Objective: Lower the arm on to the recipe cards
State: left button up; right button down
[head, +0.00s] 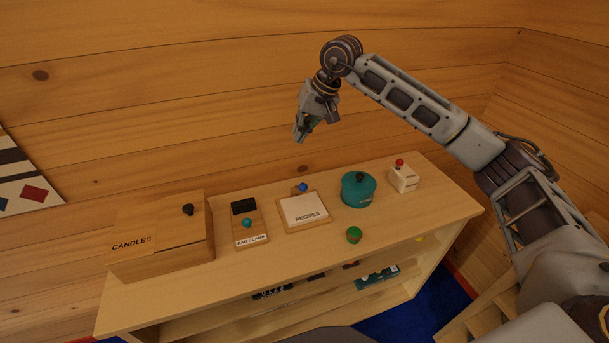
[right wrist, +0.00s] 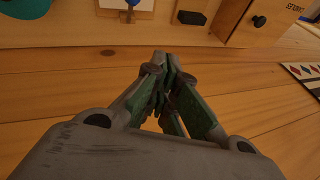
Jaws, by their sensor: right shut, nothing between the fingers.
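The recipe cards (head: 303,209) are a white stack lettered RECIPES on a wooden base, on the top of the wooden shelf unit. A blue knob (head: 302,187) stands at their back edge; the arm that bears it is too small to make out clearly. In the right wrist view the white cards (right wrist: 112,4) show at the top edge with the blue knob (right wrist: 133,2). My right gripper (head: 298,138) is shut and empty. It hangs in the air above and behind the cards, clear of the knob. Its green fingers (right wrist: 162,62) meet in the right wrist view. My left gripper is out of view.
A bag clamp (head: 250,227) with a teal knob and a CANDLES box (head: 160,252) stand left of the cards. The log wall (head: 200,130) is behind.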

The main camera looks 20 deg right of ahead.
jog(key=shift+n+g+h, duration=0.8)
jog(key=shift+n+h, duration=0.1)
jog(key=s+d, duration=0.1)
jog(key=s+d+f, duration=0.1)
jog(key=s+d, duration=0.1)
jog(key=shift+d+f, duration=0.15)
jog(key=shift+f, duration=0.15)
jog(key=shift+f, duration=0.1)
